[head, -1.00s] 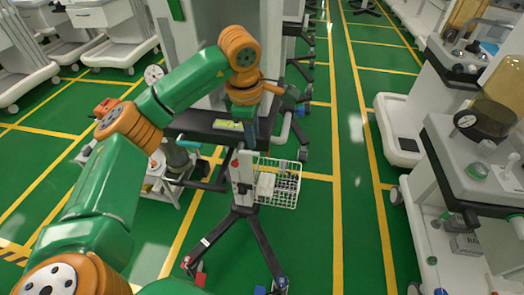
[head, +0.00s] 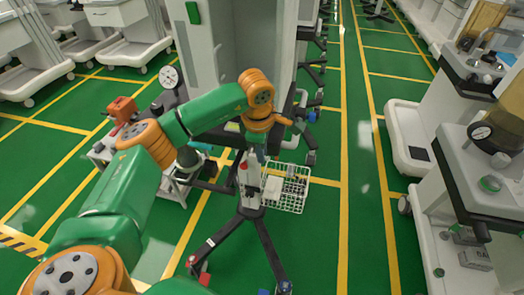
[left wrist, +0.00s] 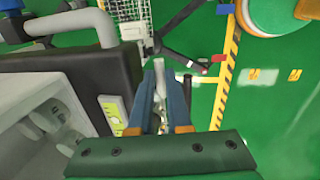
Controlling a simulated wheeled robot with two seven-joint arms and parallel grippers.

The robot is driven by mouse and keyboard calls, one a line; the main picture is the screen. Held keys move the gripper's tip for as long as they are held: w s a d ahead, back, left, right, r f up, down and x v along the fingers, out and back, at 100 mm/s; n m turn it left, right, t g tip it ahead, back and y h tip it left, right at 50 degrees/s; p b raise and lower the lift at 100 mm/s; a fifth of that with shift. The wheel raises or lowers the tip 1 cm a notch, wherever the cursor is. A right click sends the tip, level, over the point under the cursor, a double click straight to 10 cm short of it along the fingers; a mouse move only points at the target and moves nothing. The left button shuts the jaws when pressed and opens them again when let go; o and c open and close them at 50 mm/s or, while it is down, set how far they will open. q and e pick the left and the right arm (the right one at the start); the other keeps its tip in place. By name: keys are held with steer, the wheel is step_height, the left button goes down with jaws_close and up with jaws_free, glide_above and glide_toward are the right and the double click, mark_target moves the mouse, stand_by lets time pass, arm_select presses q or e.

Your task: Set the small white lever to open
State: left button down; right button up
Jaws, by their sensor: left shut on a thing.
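My left gripper (head: 257,153) points down at the top of a pale upright post (head: 249,178) on a dark-legged wheeled stand. In the left wrist view its two blue fingers (left wrist: 168,92) are close together, shut on a small pale piece that I take for the small white lever (left wrist: 159,76). The fingers hide much of it, and its open or closed setting cannot be read. My right gripper is not in view.
A white wire basket (head: 287,188) hangs on the stand's right side. A grey cabinet with a dark ledge stands behind. White carts (head: 490,195) line the right. Green floor between is clear.

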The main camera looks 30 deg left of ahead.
arm_select(q)
steer(key=h+b, duration=0.1)
steer(key=h, duration=0.1)
steer(key=a+t+h+b, duration=0.1)
steer(key=h+b, duration=0.1)
steer(key=a+r+h+b, duration=0.1)
steer(key=h+b, duration=0.1)
steer(key=shift+s+n+t, duration=0.25)
steer(key=shift+n+t, duration=0.05)
steer(key=shift+n, duration=0.1)
steer(key=a+h+b, duration=0.1)
steer(key=h+b, duration=0.1)
steer(key=t+h+b, duration=0.1)
steer(key=h+b, duration=0.1)
steer(key=b, duration=0.1)
steer(key=a+t+h+b, duration=0.1)
steer(key=h+b, duration=0.1)
steer(key=shift+s+a+n+h+b, duration=0.3)
steer(key=shift+n+b, duration=0.05)
steer(key=shift+n, duration=0.05)
steer(key=shift+s+a+r+t+h+b, duration=0.1)
steer(key=shift+a+t+h+b, duration=0.25)
steer(key=shift+h+b, duration=0.55)
steer(key=shift+b, duration=0.5)
steer(key=shift+a+r+t+h, duration=0.1)
steer(key=shift+t+h, duration=0.15)
steer(key=shift+h, duration=0.05)
